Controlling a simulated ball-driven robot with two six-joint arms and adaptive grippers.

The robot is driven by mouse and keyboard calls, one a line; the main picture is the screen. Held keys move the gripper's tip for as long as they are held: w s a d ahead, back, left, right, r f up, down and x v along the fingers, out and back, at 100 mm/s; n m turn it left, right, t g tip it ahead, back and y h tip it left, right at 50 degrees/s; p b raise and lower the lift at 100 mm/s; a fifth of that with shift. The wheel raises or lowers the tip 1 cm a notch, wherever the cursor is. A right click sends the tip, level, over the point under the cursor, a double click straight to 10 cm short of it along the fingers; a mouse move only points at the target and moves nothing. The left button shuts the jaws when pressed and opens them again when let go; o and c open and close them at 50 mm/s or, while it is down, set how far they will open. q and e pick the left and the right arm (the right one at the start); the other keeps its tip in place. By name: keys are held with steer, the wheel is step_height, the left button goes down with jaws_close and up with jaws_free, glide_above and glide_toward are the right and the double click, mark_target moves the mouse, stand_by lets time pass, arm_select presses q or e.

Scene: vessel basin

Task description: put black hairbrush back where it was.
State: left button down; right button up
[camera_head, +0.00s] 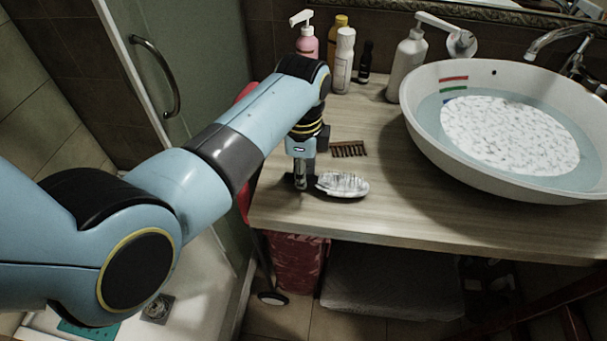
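My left arm reaches in from the left, and its gripper (300,180) points down at the front left of the wooden counter. An oval brush-like thing (343,184) with a pale, shiny, ridged top and dark edge lies on the counter just right of the gripper tips. It may be the black hairbrush; its left end meets dark parts at the fingertips, and I cannot tell whether a handle is between them. A dark brown comb-like piece (348,149) with teeth lies behind it. My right gripper is not in view.
A white basin (424,128) with water and a speckled white patch fills the counter's right side. A pink pump bottle (307,44), a white bottle (343,62), a dark bottle (365,64) and a large pump bottle (405,61) stand behind. The counter (400,215) is clear in front.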

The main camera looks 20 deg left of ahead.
arm_select(q)
steer(key=shift+f, duration=0.55)
steer(key=c, duration=1.6)
jaws_free()
steer(key=o, duration=0.5)
steer(key=shift+c, duration=0.2)
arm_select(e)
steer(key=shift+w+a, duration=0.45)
arm_select(q)
step_height(320, 180, up, 12)
steer(key=shift+p, duration=0.3)
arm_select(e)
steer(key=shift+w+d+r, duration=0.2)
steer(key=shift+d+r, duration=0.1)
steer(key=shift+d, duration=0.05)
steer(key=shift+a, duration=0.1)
